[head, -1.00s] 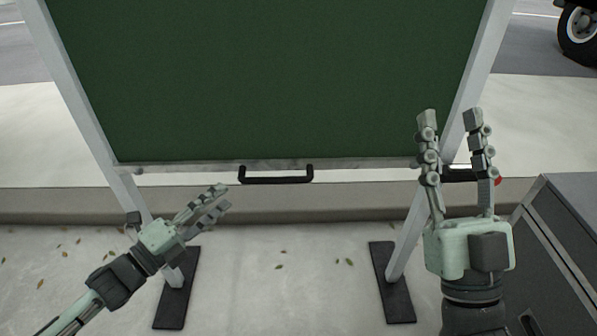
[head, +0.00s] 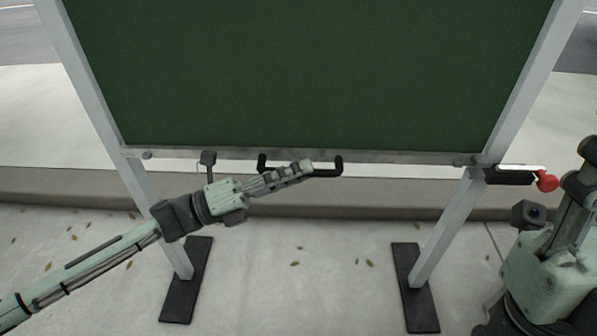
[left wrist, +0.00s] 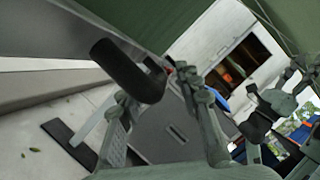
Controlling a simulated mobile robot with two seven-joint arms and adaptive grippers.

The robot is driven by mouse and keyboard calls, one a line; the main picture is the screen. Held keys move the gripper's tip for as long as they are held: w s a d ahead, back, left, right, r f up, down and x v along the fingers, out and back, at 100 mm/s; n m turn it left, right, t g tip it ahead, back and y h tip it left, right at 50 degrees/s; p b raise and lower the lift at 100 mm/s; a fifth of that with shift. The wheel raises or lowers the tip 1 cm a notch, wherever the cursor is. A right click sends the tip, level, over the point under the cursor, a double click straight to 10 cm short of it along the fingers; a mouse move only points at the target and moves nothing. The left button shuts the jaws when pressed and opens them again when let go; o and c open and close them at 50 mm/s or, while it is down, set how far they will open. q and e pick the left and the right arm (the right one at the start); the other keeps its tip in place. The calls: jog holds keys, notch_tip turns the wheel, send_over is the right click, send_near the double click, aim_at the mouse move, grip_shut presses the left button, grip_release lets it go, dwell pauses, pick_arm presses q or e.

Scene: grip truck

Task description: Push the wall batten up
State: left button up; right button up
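The wall batten is a large green panel (head: 300,75) in a pale metal frame. A black handle (head: 327,171) sits on its lower rail (head: 400,157). My left gripper (head: 305,170) is at this handle and covers its middle in the head view. In the left wrist view the fingers (left wrist: 163,98) are apart, with the dark handle (left wrist: 125,68) just ahead, near the gap between them. I cannot tell whether they touch it. My right gripper (head: 580,180) is at the right edge, partly cut off; its opening is unclear.
A black lever with a red knob (head: 546,181) is on the right post, close to my right gripper. The posts stand on dark feet (head: 186,280) (head: 415,290). The pavement between them is clear apart from leaves.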

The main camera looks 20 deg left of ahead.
pick_arm(q)
jog(key=shift+w+d, duration=0.15)
jog(key=shift+d, duration=0.05)
grip_shut()
dwell(0.4)
